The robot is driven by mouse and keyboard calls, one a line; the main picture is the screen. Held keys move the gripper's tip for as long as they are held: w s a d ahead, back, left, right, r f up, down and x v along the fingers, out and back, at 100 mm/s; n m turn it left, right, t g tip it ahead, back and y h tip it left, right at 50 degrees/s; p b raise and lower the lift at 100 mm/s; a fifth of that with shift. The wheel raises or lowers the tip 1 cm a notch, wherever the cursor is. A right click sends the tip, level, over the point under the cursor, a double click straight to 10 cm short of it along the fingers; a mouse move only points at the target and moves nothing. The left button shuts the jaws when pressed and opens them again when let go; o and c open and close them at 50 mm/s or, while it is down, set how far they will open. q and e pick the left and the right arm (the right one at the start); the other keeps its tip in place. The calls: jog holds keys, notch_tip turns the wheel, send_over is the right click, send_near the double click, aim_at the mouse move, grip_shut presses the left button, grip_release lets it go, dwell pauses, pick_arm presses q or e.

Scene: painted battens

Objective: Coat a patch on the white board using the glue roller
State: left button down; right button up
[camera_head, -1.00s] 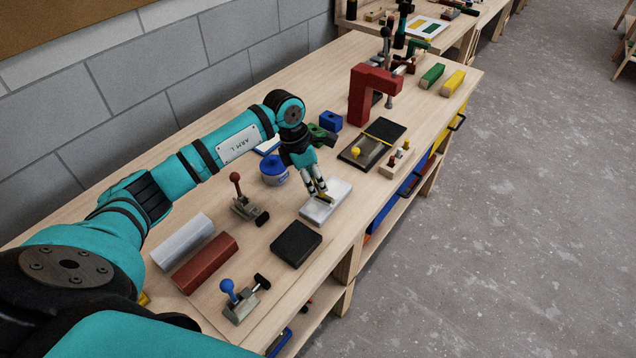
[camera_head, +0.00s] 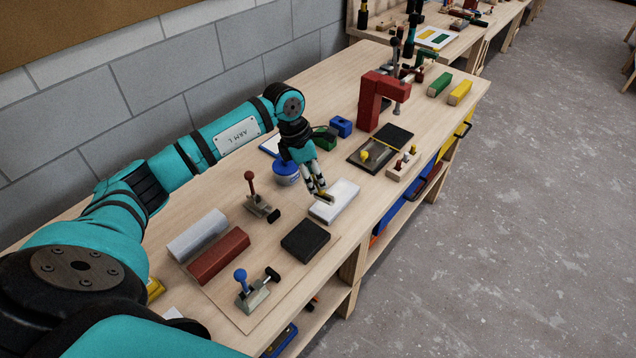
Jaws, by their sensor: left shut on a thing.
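The white board (camera_head: 343,203) lies flat on the workbench, a pale oblong slab. My left gripper (camera_head: 319,190) points down over its left, wall-side edge. It is shut on a small tool with a yellowish and dark end, which appears to be the glue roller (camera_head: 325,198). The tool's end is at or just above the board's top; I cannot tell whether it touches. The fingers hide most of the tool. I cannot make out any coated patch on the board. My right gripper is not in view.
A black block (camera_head: 305,240) lies near the board, with a red-knobbed clamp (camera_head: 261,205) to its left. A blue-lidded pot (camera_head: 286,172) stands close behind my gripper. A black tray (camera_head: 365,158) and a red C-shaped frame (camera_head: 371,103) stand farther along the bench (camera_head: 425,125).

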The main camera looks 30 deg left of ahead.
pick_arm(q)
jog(key=shift+p+v, duration=0.35)
jog(key=shift+v, duration=0.65)
jog(key=shift+d+r, duration=0.3)
jog(key=shift+r, duration=0.1)
